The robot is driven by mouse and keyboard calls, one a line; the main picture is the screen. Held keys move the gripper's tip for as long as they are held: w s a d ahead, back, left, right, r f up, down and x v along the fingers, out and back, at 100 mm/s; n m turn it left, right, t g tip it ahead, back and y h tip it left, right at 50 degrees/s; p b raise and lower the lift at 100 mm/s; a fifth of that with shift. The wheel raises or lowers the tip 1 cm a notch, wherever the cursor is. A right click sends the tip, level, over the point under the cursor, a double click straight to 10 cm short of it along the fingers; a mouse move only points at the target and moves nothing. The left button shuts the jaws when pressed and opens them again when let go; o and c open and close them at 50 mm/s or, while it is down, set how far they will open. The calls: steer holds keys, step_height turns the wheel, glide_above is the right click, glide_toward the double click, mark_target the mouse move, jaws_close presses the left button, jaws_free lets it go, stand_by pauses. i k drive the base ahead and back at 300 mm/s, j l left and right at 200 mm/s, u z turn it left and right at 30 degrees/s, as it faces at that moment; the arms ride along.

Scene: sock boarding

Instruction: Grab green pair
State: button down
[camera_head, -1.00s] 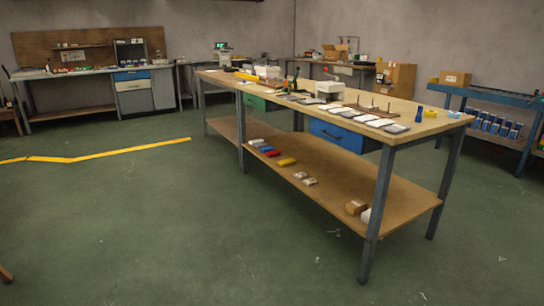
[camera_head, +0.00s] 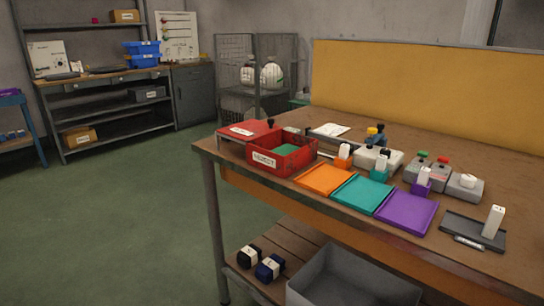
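No pair of socks that I can clearly tell as green shows. A flat green patch (camera_head: 287,150) lies inside the red bin marked REJECT (camera_head: 262,160); I cannot tell what it is. Two rolled dark bundles with pale bands, one black (camera_head: 249,257) and one navy (camera_head: 269,267), sit on the lower shelf under the workbench. My gripper is not in view.
The workbench (camera_head: 470,258) holds an orange tray (camera_head: 323,179), a teal tray (camera_head: 362,193) and a purple tray (camera_head: 406,212), with small devices behind. A grey bin (camera_head: 350,290) stands on the lower shelf. Green floor (camera_head: 120,220) is clear at left.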

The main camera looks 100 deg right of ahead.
mark_target(287, 148)
steer(key=z, duration=3.5)
steer(key=k+l+u, duration=0.15)
steer(key=i+l, duration=0.05)
steer(key=l, duration=0.05)
